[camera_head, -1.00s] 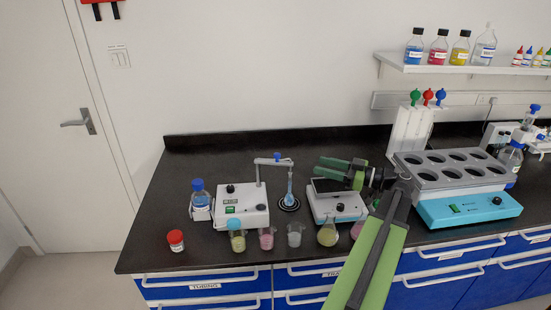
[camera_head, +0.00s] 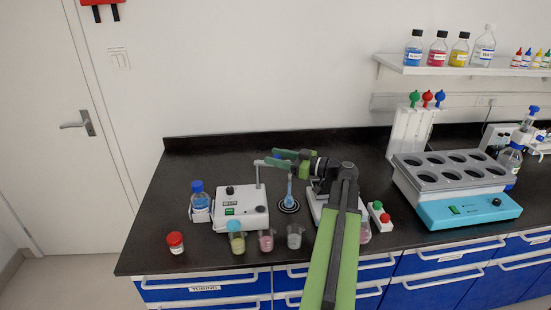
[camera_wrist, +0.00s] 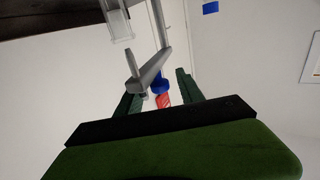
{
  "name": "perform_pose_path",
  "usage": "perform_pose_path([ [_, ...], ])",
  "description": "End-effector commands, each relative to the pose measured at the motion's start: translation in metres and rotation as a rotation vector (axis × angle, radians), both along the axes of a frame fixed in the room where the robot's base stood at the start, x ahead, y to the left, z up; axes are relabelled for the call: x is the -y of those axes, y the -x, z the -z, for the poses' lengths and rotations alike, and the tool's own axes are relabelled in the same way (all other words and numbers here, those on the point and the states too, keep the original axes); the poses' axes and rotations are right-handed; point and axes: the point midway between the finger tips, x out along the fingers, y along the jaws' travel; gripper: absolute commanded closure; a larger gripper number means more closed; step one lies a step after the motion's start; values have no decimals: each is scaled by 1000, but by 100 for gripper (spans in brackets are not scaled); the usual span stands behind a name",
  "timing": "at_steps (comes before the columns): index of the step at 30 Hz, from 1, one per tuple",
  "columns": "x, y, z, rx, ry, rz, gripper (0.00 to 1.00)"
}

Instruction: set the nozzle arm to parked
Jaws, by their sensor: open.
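The nozzle arm (camera_head: 263,164) is a thin grey bar on a post at the right side of the white distiller box (camera_head: 241,206). It points right, with its end over the blue flask (camera_head: 289,190) on a round black base. My gripper (camera_head: 279,158) is open at that end and partly hides it. In the wrist view, the grey nozzle arm (camera_wrist: 153,70) reaches between the fingers of my gripper (camera_wrist: 155,92), with a blue knob (camera_wrist: 159,86) between them. I cannot tell whether a finger touches it.
Cups stand along the bench's front, including a yellow one (camera_head: 237,242), a pink one (camera_head: 266,240) and a clear one (camera_head: 295,237). A blue bottle (camera_head: 200,203) stands left of the box. A teal bath (camera_head: 468,208) stands right. Open bench (camera_head: 195,158) lies behind the box.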

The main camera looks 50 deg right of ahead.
Motion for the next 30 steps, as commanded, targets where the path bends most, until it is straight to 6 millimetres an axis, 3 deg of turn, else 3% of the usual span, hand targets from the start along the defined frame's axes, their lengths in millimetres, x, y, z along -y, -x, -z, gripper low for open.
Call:
perform_pose_path([
  [4,0,0,0,0,0,0,58],
  [14,0,0,0,0,0,-1,100],
  [30,0,0,0,0,0,-1,100],
])
